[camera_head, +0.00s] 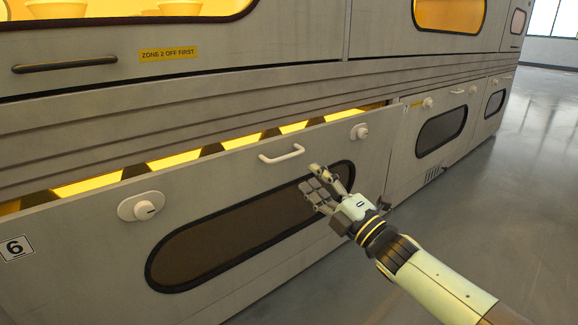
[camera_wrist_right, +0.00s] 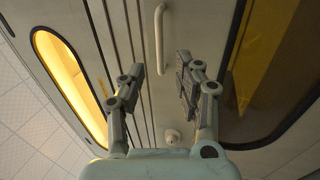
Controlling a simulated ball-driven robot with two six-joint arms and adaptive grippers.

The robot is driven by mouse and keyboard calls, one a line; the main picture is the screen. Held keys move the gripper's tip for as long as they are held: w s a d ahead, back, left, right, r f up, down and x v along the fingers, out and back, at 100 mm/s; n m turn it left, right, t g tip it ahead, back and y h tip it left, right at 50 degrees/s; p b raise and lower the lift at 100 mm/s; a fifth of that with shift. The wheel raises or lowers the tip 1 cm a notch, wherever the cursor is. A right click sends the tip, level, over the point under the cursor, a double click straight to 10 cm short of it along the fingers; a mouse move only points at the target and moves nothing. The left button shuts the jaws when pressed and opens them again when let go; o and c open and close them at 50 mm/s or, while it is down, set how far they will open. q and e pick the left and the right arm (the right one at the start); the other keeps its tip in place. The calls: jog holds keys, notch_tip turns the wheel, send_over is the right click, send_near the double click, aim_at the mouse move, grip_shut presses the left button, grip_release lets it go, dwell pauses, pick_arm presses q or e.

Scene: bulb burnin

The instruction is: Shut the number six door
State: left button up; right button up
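The number six door (camera_head: 95,240) is a grey panel with a dark oval window (camera_head: 245,225) and a "6" label (camera_head: 16,248) at its left end. Its top edge stands out from the oven front, leaving a long glowing yellow gap above it. A pale handle (camera_head: 281,153) sits near its top edge; it also shows in the right wrist view (camera_wrist_right: 159,40). My right gripper (camera_head: 314,180) is open and empty in front of the door, just right of and below the handle; its spread fingers also show in the wrist view (camera_wrist_right: 160,72). My left gripper is not in view.
Round knobs sit on the door at left (camera_head: 141,206) and right (camera_head: 359,131). A neighbouring door (camera_head: 440,130) to the right looks flush. A dark handle (camera_head: 65,64) and yellow sign (camera_head: 168,54) are above. Open floor (camera_head: 520,190) lies to the right.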

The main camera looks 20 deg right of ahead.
aim_at(289, 156)
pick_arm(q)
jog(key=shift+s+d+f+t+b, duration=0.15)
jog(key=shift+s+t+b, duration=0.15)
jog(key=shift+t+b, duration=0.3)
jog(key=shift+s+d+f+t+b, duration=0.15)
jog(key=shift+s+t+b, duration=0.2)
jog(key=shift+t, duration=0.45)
pick_arm(e)
jog(key=shift+x, duration=4.55)
grip_shut()
